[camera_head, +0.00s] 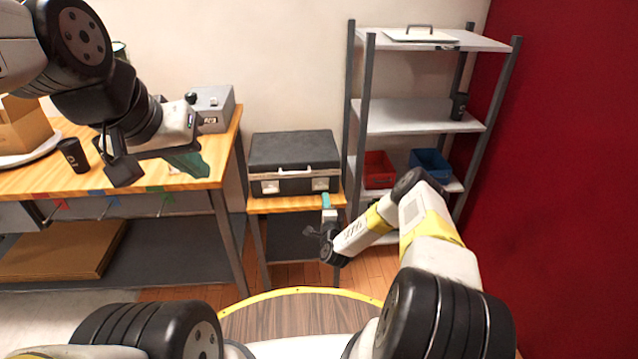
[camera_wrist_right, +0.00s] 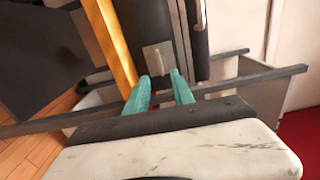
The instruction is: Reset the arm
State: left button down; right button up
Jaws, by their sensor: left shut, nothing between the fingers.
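My left gripper (camera_head: 190,162) is at the upper left of the head view, above the right part of the wooden workbench (camera_head: 150,183). Its teal fingers are shut with nothing between them. My right gripper (camera_head: 326,201) is low in front of the small wooden table (camera_head: 270,205), near the black case (camera_head: 295,152). Its teal fingers show apart and empty in the right wrist view (camera_wrist_right: 161,84). In that view, the black case (camera_wrist_right: 140,25) with its grey latch lies beyond the fingertips. I cannot tell whether the fingers touch it.
A grey box (camera_head: 214,108) and a black cup (camera_head: 73,155) stand on the workbench. A metal shelf (camera_head: 415,117) holds a red bin (camera_head: 379,170) and a blue bin (camera_head: 432,163) at the right. A red wall (camera_head: 570,180) is beyond it. Some wooden floor shows between the furniture.

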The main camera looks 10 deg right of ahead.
jog(key=shift+s, duration=0.2)
jog(key=w+a+r+n+g+y, duration=0.1)
jog(key=w+r+n+g+y, duration=0.2)
jog(key=r, duration=0.6)
jog(key=w+a+r+n+y, duration=0.1)
jog(key=w+a+r+n, duration=0.1)
jog(key=r+n, duration=0.55)
jog(key=s+d+r+n+g, duration=0.15)
jog(key=s+r, duration=0.25)
jog(key=r, duration=0.5)
jog(key=s+r+n+g, duration=0.2)
jog(key=s+r, duration=0.1)
jog(key=r, duration=0.6)
jog(key=s+d+r+n+g+h, duration=0.1)
jog(key=s+d+r, duration=0.1)
jog(key=s+r, duration=0.55)
jog(key=s+d+r+n+g+h, duration=0.15)
jog(key=s+r, duration=0.25)
jog(key=s, duration=0.6)
jog(key=s+r+n+g, duration=0.1)
jog(key=s+n+g, duration=0.1)
jog(key=s, duration=2.1)
jog(key=shift+s+d+r+g+y, duration=0.2)
jog(key=shift+s+d+g+y, duration=0.05)
jog(key=shift+s+g+y, duration=0.15)
